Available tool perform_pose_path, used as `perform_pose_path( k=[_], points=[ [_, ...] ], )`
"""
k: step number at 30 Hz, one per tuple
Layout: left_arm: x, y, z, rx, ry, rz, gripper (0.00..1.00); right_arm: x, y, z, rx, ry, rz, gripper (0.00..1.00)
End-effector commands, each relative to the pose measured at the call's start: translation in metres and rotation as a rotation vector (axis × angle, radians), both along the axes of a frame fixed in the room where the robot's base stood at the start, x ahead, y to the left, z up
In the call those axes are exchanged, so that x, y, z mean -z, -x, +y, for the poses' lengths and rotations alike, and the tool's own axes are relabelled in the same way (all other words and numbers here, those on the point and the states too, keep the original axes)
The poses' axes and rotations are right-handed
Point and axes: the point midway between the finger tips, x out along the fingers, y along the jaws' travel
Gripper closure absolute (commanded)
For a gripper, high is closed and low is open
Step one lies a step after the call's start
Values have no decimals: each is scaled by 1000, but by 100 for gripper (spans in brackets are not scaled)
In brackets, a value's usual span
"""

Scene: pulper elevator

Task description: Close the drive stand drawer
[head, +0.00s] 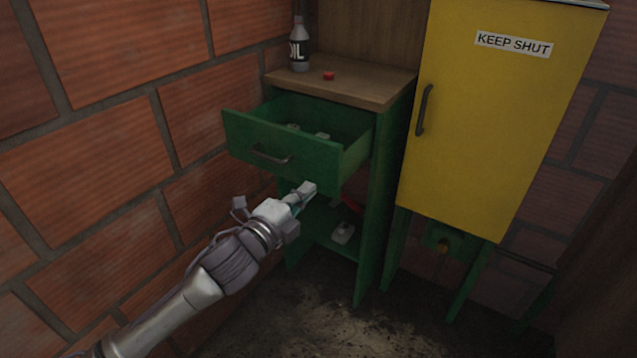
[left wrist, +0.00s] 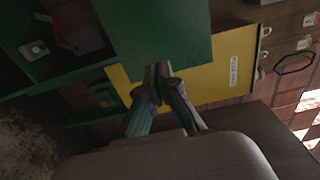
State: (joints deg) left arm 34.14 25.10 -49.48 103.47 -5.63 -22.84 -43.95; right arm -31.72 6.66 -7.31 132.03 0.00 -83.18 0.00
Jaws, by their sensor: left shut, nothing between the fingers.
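The green drive stand drawer (head: 285,158) is pulled well out of its stand in the head view, with a dark handle (head: 271,158) on its front. Small grey items (head: 322,136) lie inside it. My left gripper (head: 307,189) is shut and empty, at the lower edge of the drawer front, right of the handle. In the left wrist view the shut fingertips (left wrist: 158,70) overlap the edge of a green panel (left wrist: 155,35), which looks like the drawer front. I cannot tell whether they touch it. My right gripper is out of view.
The stand's wooden top (head: 350,86) holds an oil bottle (head: 299,48) and a red cap (head: 329,76). A yellow cabinet (head: 490,115) stands to the right. A brick wall (head: 100,150) is close on the left. A lower shelf holds a small grey item (head: 343,232).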

Motion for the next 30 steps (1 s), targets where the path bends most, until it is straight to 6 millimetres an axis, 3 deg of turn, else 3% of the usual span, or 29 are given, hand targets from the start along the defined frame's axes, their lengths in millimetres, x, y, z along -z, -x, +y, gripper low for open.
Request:
perform_pose_path(
  k=[6,12,27,30],
  points=[
    [1,-29,-22,0,1,0,100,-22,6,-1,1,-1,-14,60],
    [1,-40,-29,0,-1,1,100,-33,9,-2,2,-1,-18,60],
    [0,-41,-30,0,0,1,100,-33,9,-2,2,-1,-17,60],
    [-1,-41,-30,0,1,2,100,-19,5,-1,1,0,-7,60]
  ],
)
